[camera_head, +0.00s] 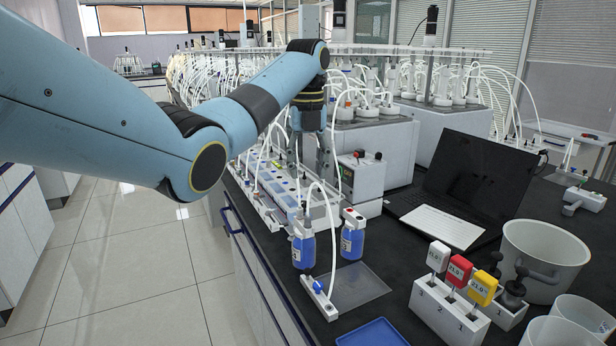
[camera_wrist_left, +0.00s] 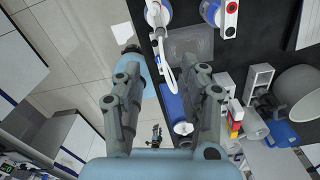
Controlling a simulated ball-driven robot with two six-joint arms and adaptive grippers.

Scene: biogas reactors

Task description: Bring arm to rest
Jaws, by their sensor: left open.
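My left arm comes in from the left across the head view, light blue with dark joint bands. Its gripper (camera_head: 316,160) points down over the bench, near the row of blue-marked bottle stations, and is partly hard to make out against the tubing behind. In the left wrist view the two grey fingers of my left gripper (camera_wrist_left: 162,75) stand wide apart with nothing held between them.
Two blue bottles (camera_head: 303,248) (camera_head: 352,240) stand on the dark bench near a white valve strip (camera_head: 319,297). A laptop (camera_head: 470,185), a rack with coloured thermometers (camera_head: 448,312) and a white bucket (camera_head: 545,258) are at right. Tiled floor (camera_head: 130,270) is clear at left.

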